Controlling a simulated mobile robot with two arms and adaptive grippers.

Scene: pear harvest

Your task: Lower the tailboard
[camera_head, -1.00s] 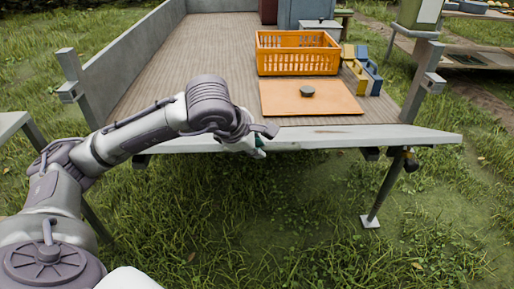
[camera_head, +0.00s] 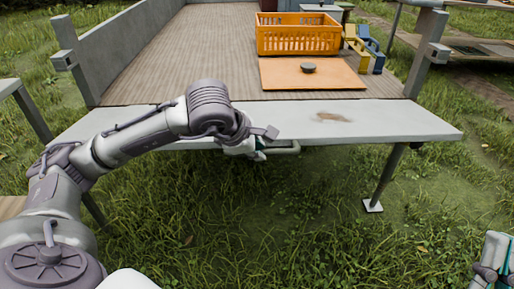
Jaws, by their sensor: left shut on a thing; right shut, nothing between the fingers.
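The tailboard (camera_head: 370,120) is a pale grey board across the rear edge of the wooden trailer bed (camera_head: 190,60). Its broad face shows a brown worn patch, and it lies folded out from the bed, close to level. A bar handle (camera_head: 286,150) sits at the middle of its near edge. My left gripper (camera_head: 262,151) is at this handle and shut on it; its fingers are partly hidden by the wrist. My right gripper (camera_head: 492,264) is at the bottom right corner, partly cut off by the frame, shut and empty, well away from the tailboard.
Yellow and blue items stand beside the crate. Posts (camera_head: 428,58) rise at the bed's rear corners. A leg (camera_head: 388,176) stands below. Grass in front is clear.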

